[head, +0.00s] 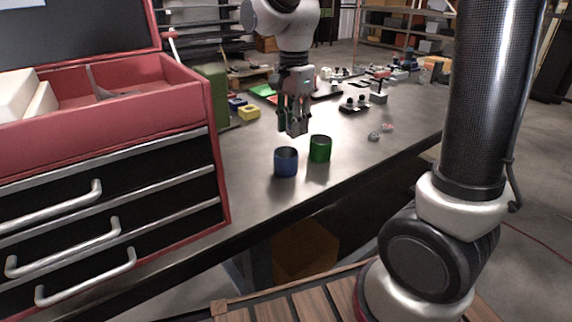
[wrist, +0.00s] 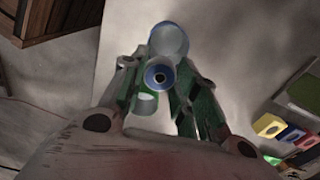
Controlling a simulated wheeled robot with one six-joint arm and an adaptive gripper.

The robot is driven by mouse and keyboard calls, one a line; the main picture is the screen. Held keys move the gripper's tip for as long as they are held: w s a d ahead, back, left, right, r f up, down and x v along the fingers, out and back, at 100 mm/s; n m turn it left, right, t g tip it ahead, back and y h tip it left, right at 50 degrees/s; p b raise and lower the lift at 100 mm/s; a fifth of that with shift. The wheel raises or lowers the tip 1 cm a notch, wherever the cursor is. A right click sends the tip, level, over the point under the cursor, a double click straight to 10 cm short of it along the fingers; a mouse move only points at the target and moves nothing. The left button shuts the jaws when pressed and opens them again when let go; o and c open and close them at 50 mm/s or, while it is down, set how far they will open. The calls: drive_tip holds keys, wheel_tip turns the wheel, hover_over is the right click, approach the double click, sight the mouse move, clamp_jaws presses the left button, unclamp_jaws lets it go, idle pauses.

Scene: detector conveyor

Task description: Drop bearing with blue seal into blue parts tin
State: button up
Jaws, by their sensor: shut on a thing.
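My gripper (head: 293,130) is shut on the bearing with the blue seal, above the bench and a little above and behind the two tins in the head view. In the wrist view the bearing (wrist: 159,76) shows a blue ring and a dark bore between the fingertips (wrist: 157,78). In the head view I cannot make it out. The blue parts tin (head: 286,163) stands upright on the bench; in the wrist view it (wrist: 168,40) lies just beyond the bearing. The green tin (head: 320,149) stands to its right and shows partly behind a finger in the wrist view (wrist: 146,104).
A red tool chest (head: 110,150) stands on the left. A yellow block (head: 249,113) and blue blocks (head: 237,103) lie behind the tins. Small bearings (head: 374,136) lie on the bench at right. The bench front between chest and tins is clear.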

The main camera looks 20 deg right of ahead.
drive_tip(key=o, duration=1.1)
wheel_tip(320, 180, up, 12)
